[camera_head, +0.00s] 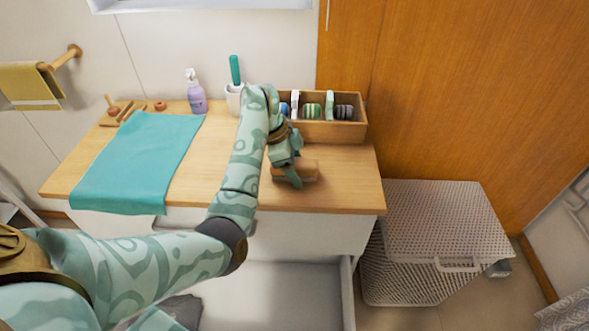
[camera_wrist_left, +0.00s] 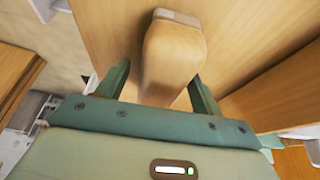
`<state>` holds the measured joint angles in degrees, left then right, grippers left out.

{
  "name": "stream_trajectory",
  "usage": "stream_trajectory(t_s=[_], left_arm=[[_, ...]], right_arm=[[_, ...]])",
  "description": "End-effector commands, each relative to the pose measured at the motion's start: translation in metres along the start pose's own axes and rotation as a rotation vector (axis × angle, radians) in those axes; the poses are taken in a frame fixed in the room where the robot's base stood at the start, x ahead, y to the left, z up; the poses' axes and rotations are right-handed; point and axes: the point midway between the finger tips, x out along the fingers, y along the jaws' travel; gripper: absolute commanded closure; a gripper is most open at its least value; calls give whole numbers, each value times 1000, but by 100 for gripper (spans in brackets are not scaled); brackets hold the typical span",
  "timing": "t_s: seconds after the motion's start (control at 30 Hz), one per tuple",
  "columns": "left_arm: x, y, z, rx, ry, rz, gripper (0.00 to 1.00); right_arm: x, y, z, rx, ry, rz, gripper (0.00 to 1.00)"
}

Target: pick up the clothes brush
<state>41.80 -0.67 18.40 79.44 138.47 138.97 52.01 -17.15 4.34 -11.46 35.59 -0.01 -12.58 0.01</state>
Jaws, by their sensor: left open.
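The clothes brush (camera_head: 308,171) lies on the wooden cart top, near its right front part, in front of the wooden box. It has a wooden body, and my left gripper hides part of it in the head view. In the left wrist view the brush (camera_wrist_left: 172,55) fills the space ahead of the jaws, with a pale strip at its far end. My left gripper (camera_head: 290,172) is over the brush. In the wrist view its open fingers (camera_wrist_left: 160,90) stand on either side of the brush's near end. I cannot tell whether they touch it. My right gripper does not show.
A wooden box (camera_head: 340,131) with several rolled items stands behind the gripper. A teal cloth (camera_head: 138,165), a lavender pump bottle (camera_head: 196,97) and a white cup (camera_head: 234,100) are to the left. A wicker hamper (camera_head: 440,220) stands right of the cart. An open drawer (camera_head: 290,290) sticks out below.

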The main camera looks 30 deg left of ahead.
Motion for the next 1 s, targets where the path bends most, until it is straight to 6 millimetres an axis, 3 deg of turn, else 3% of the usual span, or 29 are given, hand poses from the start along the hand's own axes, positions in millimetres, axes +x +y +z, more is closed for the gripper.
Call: stream_trajectory(t_s=[0.77,0.93,1.0], left_arm=[[4,0,2,0,0,0,34],[4,0,2,0,-1,0,81],[4,0,2,0,-1,0,86]], right_arm=[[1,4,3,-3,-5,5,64],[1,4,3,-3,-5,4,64],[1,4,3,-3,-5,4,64]])
